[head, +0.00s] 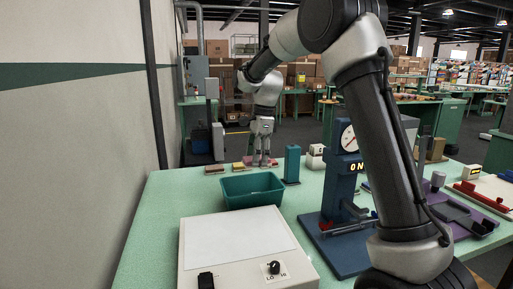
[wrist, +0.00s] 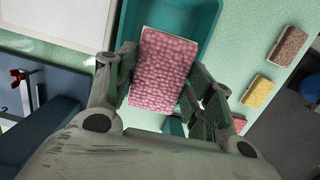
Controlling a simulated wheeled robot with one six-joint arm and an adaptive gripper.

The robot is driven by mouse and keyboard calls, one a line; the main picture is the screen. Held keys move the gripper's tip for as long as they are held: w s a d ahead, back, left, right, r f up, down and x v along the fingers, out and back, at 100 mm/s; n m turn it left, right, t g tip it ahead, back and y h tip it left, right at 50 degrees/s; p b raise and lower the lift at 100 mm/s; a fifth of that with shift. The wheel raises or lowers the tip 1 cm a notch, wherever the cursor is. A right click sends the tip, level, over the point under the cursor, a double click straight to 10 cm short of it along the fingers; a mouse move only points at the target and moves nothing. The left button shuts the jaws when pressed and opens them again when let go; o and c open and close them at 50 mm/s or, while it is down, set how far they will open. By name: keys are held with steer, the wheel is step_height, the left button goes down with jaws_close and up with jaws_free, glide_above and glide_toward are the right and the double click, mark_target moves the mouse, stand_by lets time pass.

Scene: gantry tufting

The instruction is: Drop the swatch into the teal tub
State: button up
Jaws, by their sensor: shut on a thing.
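My gripper (head: 262,158) is shut on a pink, bumpy-textured swatch (wrist: 163,68), which sits between the two fingers in the wrist view. The teal tub (head: 252,192) stands on the green table, open at the top. In the wrist view the tub (wrist: 206,22) lies behind the swatch, which overlaps part of it. In the head view my gripper appears near the tub's far side. The swatch cannot be made out clearly there, and its height above the tub is hard to tell.
A brown swatch (wrist: 289,45), a yellow swatch (wrist: 258,91) and a partly hidden red one (wrist: 239,124) lie beside the tub. A teal block (head: 292,164) stands right of the tub. A white-topped box (head: 238,240) is in front; a blue gauge stand (head: 340,180) is further right.

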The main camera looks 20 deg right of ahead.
steer(key=shift+f, duration=1.15)
steer(key=o, duration=0.9)
steer(key=r, duration=0.4)
steer(key=d+r, duration=0.1)
steer(key=r, duration=0.7)
steer(key=shift+d, duration=0.4)
